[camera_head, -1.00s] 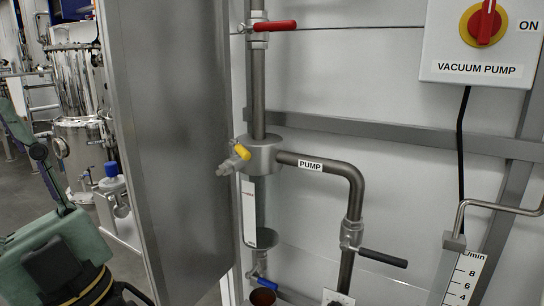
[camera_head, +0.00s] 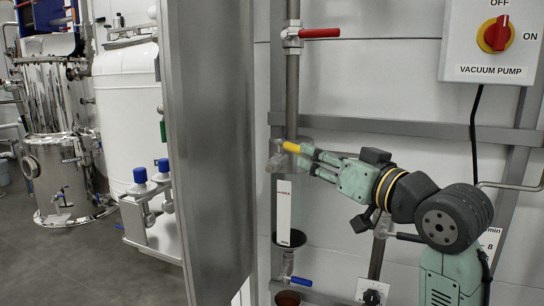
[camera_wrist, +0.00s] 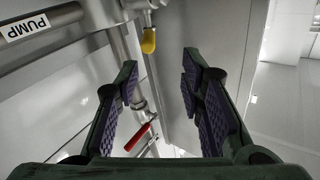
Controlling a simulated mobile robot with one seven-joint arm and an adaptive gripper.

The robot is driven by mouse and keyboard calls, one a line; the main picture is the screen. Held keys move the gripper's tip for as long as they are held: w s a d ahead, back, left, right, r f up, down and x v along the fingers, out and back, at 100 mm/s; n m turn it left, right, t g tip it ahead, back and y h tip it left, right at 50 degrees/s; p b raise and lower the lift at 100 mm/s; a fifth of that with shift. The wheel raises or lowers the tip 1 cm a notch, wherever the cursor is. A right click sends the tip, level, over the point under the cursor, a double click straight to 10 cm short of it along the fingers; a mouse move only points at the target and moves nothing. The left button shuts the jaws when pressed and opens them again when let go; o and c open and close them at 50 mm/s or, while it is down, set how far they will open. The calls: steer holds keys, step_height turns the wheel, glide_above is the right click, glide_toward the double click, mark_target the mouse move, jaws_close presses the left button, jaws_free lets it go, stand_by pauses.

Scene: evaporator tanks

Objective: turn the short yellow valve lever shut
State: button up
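The short yellow valve lever (camera_head: 291,147) sits on the small side valve (camera_head: 277,162) of the vertical pipe, just right of the metal panel's edge. In the wrist view the yellow lever (camera_wrist: 149,41) hangs past the fingertips, nearer the left finger. My gripper (camera_head: 312,160) reaches in from the right with its tips close to the lever. In the wrist view my gripper (camera_wrist: 160,75) is open, with nothing between its pads. I cannot tell whether a finger touches the lever. My arm hides most of the pump pipe in the head view.
A red lever (camera_head: 319,33) is above on the same pipe. A blue lever (camera_head: 299,281) is below. The tall metal panel (camera_head: 208,150) stands close on the left. The vacuum pump switch box (camera_head: 492,42) is at upper right. A grey horizontal rail (camera_head: 400,127) runs behind my arm.

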mark_target(297, 151)
steer(key=shift+h, duration=0.3)
steer(key=x, duration=0.3)
steer(key=p+x, duration=0.1)
steer(key=x, duration=0.2)
steer(key=d+f+p+x, duration=0.1)
steer(key=x, duration=0.2)
steer(key=shift+w, duration=0.3)
steer(key=shift+c, duration=0.2)
jaws_close()
steer(key=shift+a, duration=0.1)
